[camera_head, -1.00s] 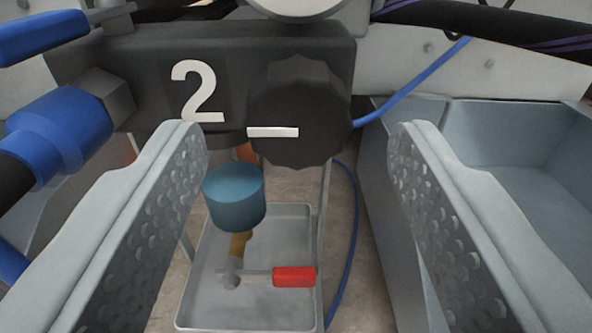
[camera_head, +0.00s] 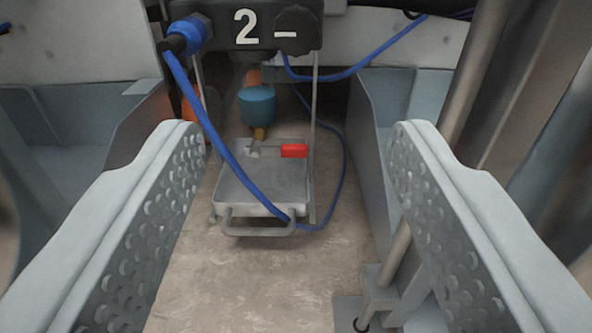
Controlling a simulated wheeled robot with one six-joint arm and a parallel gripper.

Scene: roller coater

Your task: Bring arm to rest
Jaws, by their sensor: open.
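My gripper (camera_head: 298,135) is open, with one grey dimpled finger at each side of the view. Nothing is between the fingers. Through the gap, farther off, is a dark block marked "2" (camera_head: 246,27) with a black knob (camera_head: 297,30). Below it hang a blue cylinder (camera_head: 257,106) and a valve with a red handle (camera_head: 294,151), over a grey metal tray (camera_head: 262,185). The gripper stands well back from these and touches none of them. The rest of the arm is not in view.
A blue hose (camera_head: 205,120) runs from a blue connector (camera_head: 190,34) down across the tray's front. Grey-blue bins stand at the left (camera_head: 50,125) and right (camera_head: 375,150). Thick metal posts (camera_head: 475,80) rise at the right. Bare floor (camera_head: 260,285) lies in front of the tray.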

